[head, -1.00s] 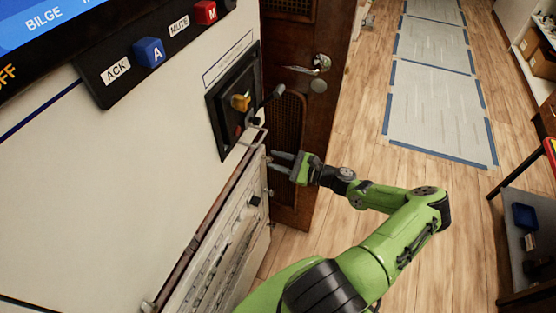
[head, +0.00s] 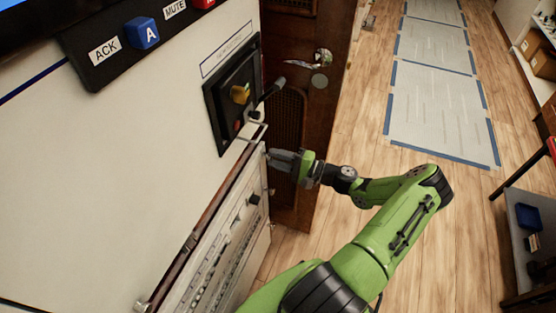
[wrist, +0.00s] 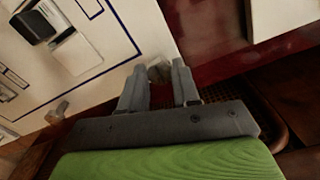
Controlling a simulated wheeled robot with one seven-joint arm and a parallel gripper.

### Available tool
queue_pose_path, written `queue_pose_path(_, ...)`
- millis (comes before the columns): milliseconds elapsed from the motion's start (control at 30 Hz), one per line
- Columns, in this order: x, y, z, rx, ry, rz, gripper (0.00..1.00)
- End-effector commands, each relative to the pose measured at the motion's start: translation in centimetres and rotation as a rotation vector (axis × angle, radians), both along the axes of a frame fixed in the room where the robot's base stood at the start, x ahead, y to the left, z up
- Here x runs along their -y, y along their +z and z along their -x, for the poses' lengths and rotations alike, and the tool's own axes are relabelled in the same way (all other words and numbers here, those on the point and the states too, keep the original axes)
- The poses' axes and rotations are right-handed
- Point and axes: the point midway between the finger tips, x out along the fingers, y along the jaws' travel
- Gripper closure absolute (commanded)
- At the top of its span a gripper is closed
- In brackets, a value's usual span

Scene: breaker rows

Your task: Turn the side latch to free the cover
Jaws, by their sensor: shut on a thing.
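The breaker panel's cover (head: 228,240) is at the lower left in the head view, with rows of small fittings on its face and a dark reddish strip along its upper edge. My gripper (head: 272,158) is at the panel's upper right corner. In the wrist view, the two grey fingers of my gripper (wrist: 160,78) are closed around a small grey piece, the side latch (wrist: 159,71). Only the latch's end shows between the fingertips, so its turned angle cannot be told. In the head view the fingers hide the latch.
A brown door (head: 300,110) with a metal handle stands close behind.

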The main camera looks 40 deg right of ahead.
Motion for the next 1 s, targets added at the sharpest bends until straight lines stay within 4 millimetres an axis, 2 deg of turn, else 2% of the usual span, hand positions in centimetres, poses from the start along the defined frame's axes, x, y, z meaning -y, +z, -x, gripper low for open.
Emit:
queue_pose_path(700,-0.03,-0.05,0.02,0.034,0.001,0.060,0.99)
queue_pose_path(733,-0.03,-0.04,0.02,0.034,0.001,0.059,0.64)
queue_pose_path(867,-0.03,-0.04,0.02,0.034,0.001,0.059,0.44)
queue_pose_path(1000,-0.02,-0.04,0.01,0.034,0.000,0.059,0.43)
